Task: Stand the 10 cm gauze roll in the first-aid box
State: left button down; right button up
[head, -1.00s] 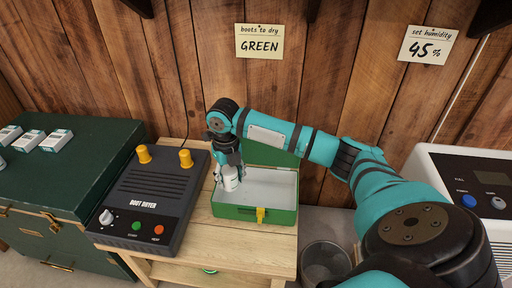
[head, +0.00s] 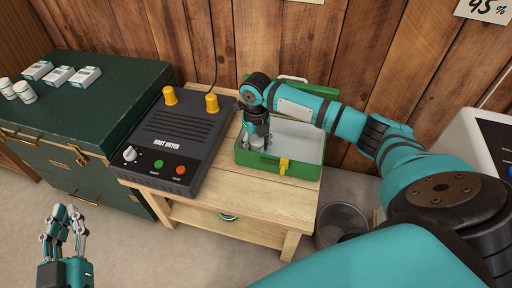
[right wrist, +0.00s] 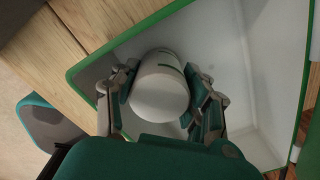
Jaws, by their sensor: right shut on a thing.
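The green first-aid box (head: 257,163) stands open on the wooden table, its lid tilted back against the wall side. My right gripper (head: 257,139) reaches down into the box's left end and is shut on the white gauze roll (head: 257,146). In the right wrist view the gauze roll (right wrist: 160,88) sits between both fingers of the right gripper (right wrist: 161,100), inside the box walls. The roll looks about upright; its lower end is hidden, so I cannot tell whether it touches the floor. My left gripper (head: 66,214) is open and empty at the lower left, away from the table.
A boot dryer (head: 180,140) with yellow posts stands left of the box. A green chest (head: 110,100) further left carries small cartons (head: 60,76) and white rolls (head: 23,90). A bin (head: 342,224) stands on the floor right of the table. The box's right part is empty.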

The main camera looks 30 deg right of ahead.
jog(key=shift+f, duration=0.25)
pick_arm(q)
jog(key=shift+r+t, duration=0.3)
jog(key=shift+r, duration=0.15)
pick_arm(e)
jog(key=o, duration=1.1)
jog(key=shift+f, duration=0.1)
jog(key=shift+c, duration=0.2)
pick_arm(q)
jog(key=shift+f, duration=0.1)
